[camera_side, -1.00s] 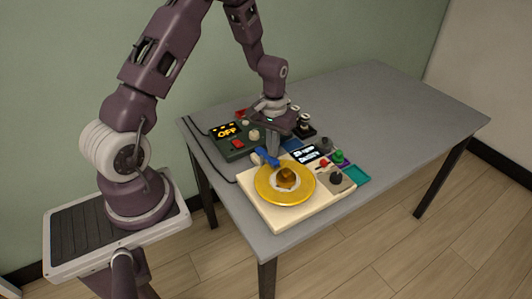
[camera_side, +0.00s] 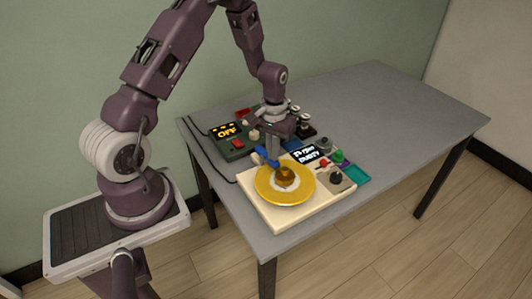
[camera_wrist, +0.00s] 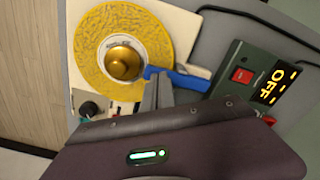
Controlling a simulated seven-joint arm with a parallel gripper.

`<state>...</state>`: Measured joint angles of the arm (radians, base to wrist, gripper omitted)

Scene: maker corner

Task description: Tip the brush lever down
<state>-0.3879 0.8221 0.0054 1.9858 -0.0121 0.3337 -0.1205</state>
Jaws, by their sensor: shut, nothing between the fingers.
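The brush lever is the blue arm (camera_side: 264,156) at the back left of the yellow disc (camera_side: 264,192) on the cream base. It also shows in the wrist view (camera_wrist: 178,76), where its blue end meets the disc's rim and a pale part runs off to the right. My gripper (camera_side: 273,160) is shut and empty, pointing down right beside the lever. In the wrist view its fingertips (camera_wrist: 158,78) overlap the blue arm; I cannot tell whether they touch it. A gold knob (camera_wrist: 122,62) stands at the disc's centre.
A dark green box (camera_side: 233,142) with an orange "OFF" display and red switch stands behind left. The cream base (camera_side: 285,222) also carries a display (camera_side: 311,155), a black knob (camera_side: 336,178) and small coloured parts. A teal tray (camera_side: 356,175) lies right. The table's right side is clear.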

